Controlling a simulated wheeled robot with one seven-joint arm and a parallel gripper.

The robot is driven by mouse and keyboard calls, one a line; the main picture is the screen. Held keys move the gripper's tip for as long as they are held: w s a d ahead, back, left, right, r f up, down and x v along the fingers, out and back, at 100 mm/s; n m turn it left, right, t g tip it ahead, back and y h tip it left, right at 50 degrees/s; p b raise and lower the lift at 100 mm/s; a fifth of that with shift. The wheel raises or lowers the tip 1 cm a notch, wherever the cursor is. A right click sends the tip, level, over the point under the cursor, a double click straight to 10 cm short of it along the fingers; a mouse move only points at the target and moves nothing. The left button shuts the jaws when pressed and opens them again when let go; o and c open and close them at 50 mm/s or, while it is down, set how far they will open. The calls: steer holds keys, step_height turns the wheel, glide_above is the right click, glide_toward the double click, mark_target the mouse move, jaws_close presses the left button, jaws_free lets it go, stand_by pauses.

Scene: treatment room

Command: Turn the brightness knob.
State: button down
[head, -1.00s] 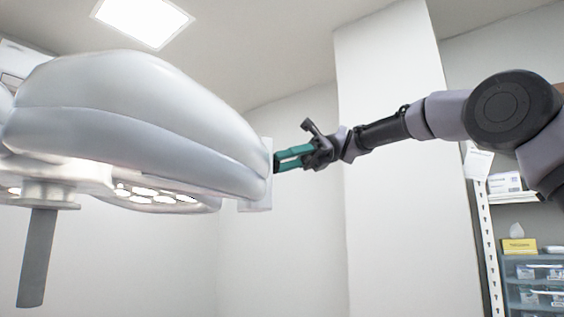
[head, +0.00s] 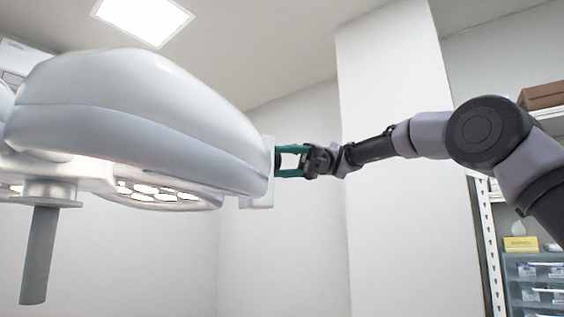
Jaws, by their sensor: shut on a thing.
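The white surgical lamp head (head: 140,110) fills the left of the head view. A flat white panel (head: 258,201) stands upright on its right end. The brightness knob (head: 278,160) shows only as a small dark piece at the panel's right face, mostly hidden by the fingers. My gripper (head: 279,161) has green fingers that point left at the panel. It is shut on the knob, one finger above and one below.
A grey handle (head: 39,255) hangs under the lamp at the left. The lit lamp face (head: 160,193) points down. A white pillar (head: 395,230) stands behind my arm. Shelves with boxes and blue drawers (head: 535,275) are at the right. The space below my arm is clear.

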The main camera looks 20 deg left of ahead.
stand_by(0.4)
steer(key=shift+c, duration=1.5)
jaws_free()
steer(key=shift+w, duration=0.1)
steer(key=v, duration=1)
steer(key=shift+w+d, duration=0.15)
steer(key=shift+w, duration=0.1)
